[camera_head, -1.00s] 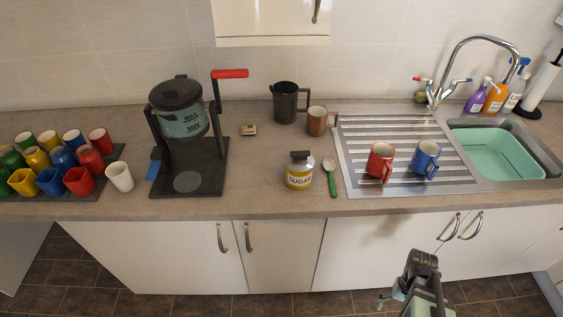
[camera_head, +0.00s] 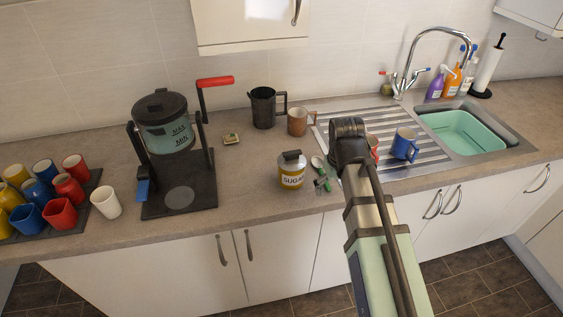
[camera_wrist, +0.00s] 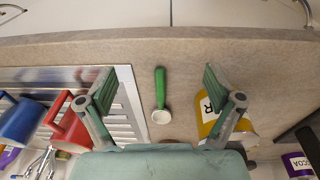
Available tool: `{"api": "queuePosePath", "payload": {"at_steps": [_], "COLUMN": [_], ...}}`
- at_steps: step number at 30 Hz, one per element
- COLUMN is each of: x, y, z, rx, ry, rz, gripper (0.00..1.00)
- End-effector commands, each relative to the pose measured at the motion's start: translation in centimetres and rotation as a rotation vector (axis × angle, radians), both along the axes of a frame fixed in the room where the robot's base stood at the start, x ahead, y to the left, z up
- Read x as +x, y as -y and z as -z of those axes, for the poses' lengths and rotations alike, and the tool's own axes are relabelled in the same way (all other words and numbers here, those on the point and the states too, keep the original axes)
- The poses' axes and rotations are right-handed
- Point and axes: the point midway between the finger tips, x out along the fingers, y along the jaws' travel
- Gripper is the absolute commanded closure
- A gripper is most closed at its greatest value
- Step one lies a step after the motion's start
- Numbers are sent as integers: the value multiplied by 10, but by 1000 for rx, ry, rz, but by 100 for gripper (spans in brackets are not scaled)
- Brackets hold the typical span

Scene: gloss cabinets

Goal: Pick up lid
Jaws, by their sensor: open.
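The sugar jar (camera_head: 291,178) stands upright on the worktop with a dark lid (camera_head: 292,156) on top. Another dark lid (camera_head: 161,103) sits on the clear vessel of the black stand at left. My gripper (camera_head: 321,183) is low over the counter, just right of the sugar jar, by the green spoon (camera_head: 316,162). In the wrist view my gripper (camera_wrist: 157,82) is open and empty, its fingers on either side of the spoon (camera_wrist: 160,92). The jar (camera_wrist: 207,112) shows partly behind the right finger. I cannot make out its lid clearly there.
A red mug (camera_wrist: 68,125) and a blue mug (camera_head: 404,144) stand on the drainer. A brown mug (camera_head: 298,122) and dark jug (camera_head: 264,106) stand behind the jar. A white cup (camera_head: 106,201) and several coloured cups are at left. Counter between stand and jar is mostly clear.

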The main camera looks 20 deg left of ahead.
Motion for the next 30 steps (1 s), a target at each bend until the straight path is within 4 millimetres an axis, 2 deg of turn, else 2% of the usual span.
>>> {"api": "queuePosePath", "payload": {"at_steps": [1,9,12,15,18,21,30], "x": [5,-2,-8,-14,-17,-17,-5], "y": [-16,-80,-95,-105,-110,-112,-120], "z": [-25,-140,-172,-193,-204,-203,-165], "rx": [21,134,166,190,203,206,203], "ry": [31,150,180,198,207,209,206], "rz": [-8,-39,-48,-54,-56,-56,-56], "gripper": [8,8,8,8,8,8,8]}}
